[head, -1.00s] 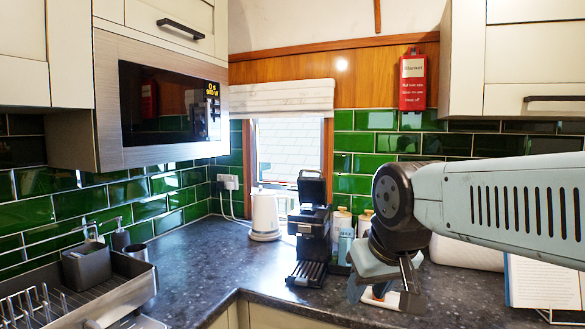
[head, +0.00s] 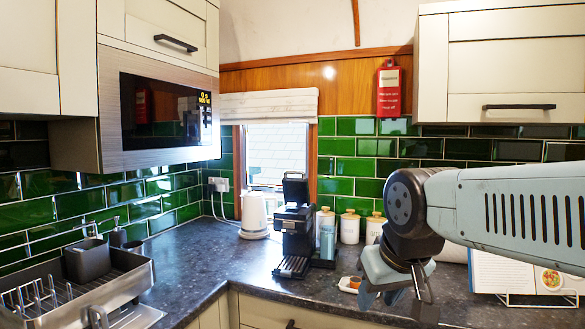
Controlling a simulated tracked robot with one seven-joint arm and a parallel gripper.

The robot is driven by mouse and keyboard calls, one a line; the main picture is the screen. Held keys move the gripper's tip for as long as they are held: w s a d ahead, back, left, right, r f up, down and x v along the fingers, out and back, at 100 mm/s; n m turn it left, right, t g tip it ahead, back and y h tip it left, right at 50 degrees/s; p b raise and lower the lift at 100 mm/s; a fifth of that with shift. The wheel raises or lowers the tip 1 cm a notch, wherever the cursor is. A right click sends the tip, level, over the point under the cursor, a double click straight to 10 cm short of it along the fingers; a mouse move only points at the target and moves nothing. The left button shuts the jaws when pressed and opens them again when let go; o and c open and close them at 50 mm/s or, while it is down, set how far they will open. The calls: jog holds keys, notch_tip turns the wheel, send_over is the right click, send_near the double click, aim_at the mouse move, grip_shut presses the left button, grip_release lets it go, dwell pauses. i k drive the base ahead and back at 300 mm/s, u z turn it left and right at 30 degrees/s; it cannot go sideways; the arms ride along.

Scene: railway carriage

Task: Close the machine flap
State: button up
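The black coffee machine (head: 293,240) stands on the dark counter in front of the window. Its flap (head: 295,189) on top is raised, standing up above the machine's body. My gripper (head: 396,305) hangs to the right of the machine and lower in the picture, apart from it. Its fingers point down and are spread, with nothing seen between them. The arm comes in from the right and hides part of the counter.
A white kettle (head: 254,216) stands left of the machine. A blue-grey bottle (head: 328,240) and white canisters (head: 349,227) stand close on its right. A small plate with a brown item (head: 350,284) lies near my gripper. A dish rack (head: 130,277) is at left.

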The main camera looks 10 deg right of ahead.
aim_at(295, 189)
jog(key=z, duration=0.05)
jog(key=i, duration=0.9)
jog(key=u, duration=0.1)
